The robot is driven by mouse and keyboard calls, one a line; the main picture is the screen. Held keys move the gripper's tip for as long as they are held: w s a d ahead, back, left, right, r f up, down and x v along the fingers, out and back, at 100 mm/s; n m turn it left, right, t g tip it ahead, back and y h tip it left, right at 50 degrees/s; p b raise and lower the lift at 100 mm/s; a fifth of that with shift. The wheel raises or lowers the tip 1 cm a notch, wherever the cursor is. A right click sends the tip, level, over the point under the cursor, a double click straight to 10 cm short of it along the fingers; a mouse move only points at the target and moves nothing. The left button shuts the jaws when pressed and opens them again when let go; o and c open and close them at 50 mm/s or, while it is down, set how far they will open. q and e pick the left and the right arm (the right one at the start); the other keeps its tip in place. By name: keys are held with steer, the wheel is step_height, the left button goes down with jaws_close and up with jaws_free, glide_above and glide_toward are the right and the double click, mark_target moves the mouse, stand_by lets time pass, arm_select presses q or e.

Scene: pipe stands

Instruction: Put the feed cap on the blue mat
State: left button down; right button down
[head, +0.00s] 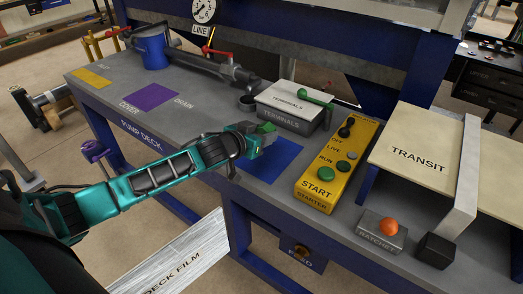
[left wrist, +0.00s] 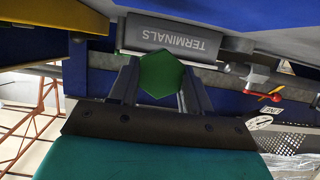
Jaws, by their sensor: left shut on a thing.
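A green hexagonal piece, which I take to be the feed cap (head: 266,128), is between the fingers of my left gripper (head: 262,140). In the left wrist view the cap (left wrist: 161,75) shows as a green hexagon, with a finger on each side. The left gripper is shut on it. The blue mat (head: 283,160) lies flat on the grey bench, right under and beside the gripper. The gripper covers the mat's left part. I cannot tell the exact gap between cap and mat. My right gripper is in neither view.
The terminals box (head: 290,118) stands behind the mat, with a green-handled thing on its lid. The yellow starter panel (head: 318,190) is just right of the mat. A purple mat (head: 151,97) lies farther left. The feed fitting (head: 302,251) is on the bench's front.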

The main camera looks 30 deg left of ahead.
mark_target(262, 157)
arm_select(q)
steer(key=shift+f+b, duration=0.5)
steer(key=shift+f, duration=1.95)
steer(key=shift+f, duration=0.1)
steer(key=shift+f, duration=0.15)
steer(key=shift+c, duration=2.4)
jaws_free()
